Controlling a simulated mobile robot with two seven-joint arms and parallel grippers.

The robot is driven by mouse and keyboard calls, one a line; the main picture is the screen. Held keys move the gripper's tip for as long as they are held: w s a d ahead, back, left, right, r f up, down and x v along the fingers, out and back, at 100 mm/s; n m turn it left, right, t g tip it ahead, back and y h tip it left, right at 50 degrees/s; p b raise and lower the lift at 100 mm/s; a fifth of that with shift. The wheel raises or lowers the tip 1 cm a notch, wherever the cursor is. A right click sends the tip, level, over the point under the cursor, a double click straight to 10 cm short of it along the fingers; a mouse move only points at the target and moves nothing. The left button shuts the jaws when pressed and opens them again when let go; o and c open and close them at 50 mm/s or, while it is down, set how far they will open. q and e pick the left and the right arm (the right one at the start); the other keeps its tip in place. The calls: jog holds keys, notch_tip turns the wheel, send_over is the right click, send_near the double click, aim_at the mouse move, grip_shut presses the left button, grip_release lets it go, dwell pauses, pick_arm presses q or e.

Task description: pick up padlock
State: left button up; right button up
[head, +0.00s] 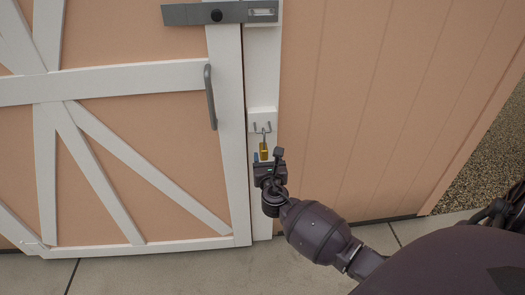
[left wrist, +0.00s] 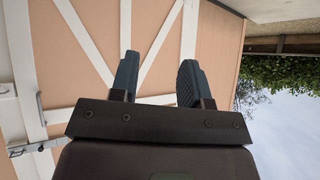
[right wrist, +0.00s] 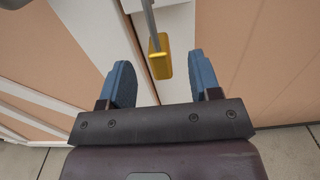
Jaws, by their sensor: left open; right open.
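The padlock (head: 263,150) has a yellow body and hangs from a hook on a small white board (head: 262,122) beside the door. In the right wrist view the padlock (right wrist: 160,58) hangs upright by a grey shackle, ahead of the fingertips and between them from side to side. My right gripper (head: 268,160) is just below and in front of the padlock. It is open and empty in the right wrist view (right wrist: 160,82), apart from the padlock as far as I can tell. My left gripper (left wrist: 158,75) is open and empty, facing the door's white braces.
A white-trimmed door (head: 140,150) with a grey handle (head: 210,97) stands left of the padlock. A grey latch bar (head: 220,13) crosses above. A plain peach wall (head: 345,110) is at right. Concrete paving (head: 200,272) runs along the bottom.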

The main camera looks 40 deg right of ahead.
aim_at(264, 151)
jog(key=shift+x, duration=1)
jog(key=w, duration=0.1)
jog(key=w+d+b, duration=0.1)
jog(key=w+f, duration=0.1)
jog(key=shift+w+d+b, duration=0.3)
jog(key=shift+d, duration=0.05)
jog(key=shift+w+d, duration=0.2)
jog(key=shift+w, duration=0.05)
jog(key=shift+w+r, duration=0.15)
jog(key=shift+r, duration=0.1)
